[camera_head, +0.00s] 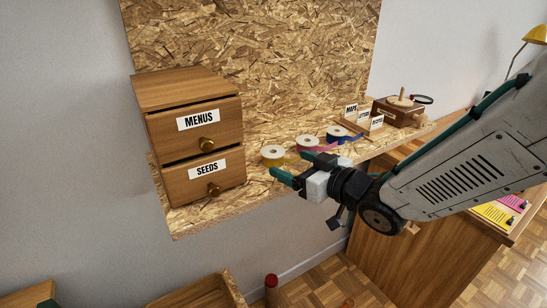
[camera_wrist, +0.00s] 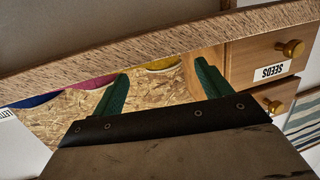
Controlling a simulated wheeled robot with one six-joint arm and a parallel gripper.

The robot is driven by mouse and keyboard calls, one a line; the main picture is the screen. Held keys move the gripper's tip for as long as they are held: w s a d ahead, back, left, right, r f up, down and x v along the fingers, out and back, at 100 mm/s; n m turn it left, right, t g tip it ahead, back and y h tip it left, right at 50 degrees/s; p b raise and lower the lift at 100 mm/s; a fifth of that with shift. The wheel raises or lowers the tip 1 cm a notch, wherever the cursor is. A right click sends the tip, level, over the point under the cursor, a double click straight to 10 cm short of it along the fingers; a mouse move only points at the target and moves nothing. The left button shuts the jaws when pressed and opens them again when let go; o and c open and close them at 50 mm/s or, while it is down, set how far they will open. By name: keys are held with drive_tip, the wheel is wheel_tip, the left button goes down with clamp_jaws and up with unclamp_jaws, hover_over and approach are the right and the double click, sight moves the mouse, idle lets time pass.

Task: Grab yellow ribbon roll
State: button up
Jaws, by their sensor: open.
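The yellow ribbon roll (camera_head: 273,154) lies on the wood-chip shelf (camera_head: 200,213), right of the drawer box. It has a white top with a dark centre hole. My gripper (camera_head: 288,164) is open, with teal fingers apart and empty, just in front of the roll on its near right side. The head view does not show clearly how far apart they are. In the wrist view, which is upside down, a strip of yellow (camera_wrist: 163,64) shows beyond and between the open fingertips (camera_wrist: 162,70). Most of the roll is hidden there by a brown edge.
A pink roll (camera_head: 306,143) and a blue roll (camera_head: 338,135) lie to the right of the yellow one, trailing ribbon. The drawer box (camera_head: 182,90) labelled MENUS and SEEDS, with brass knobs, stands close on the left. A card rack (camera_head: 362,118) is farther right.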

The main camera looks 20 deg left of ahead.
sight(282, 160)
drive_tip(key=x, duration=0.7)
drive_tip(key=shift+a, duration=0.2)
drive_tip(key=c, duration=1.1)
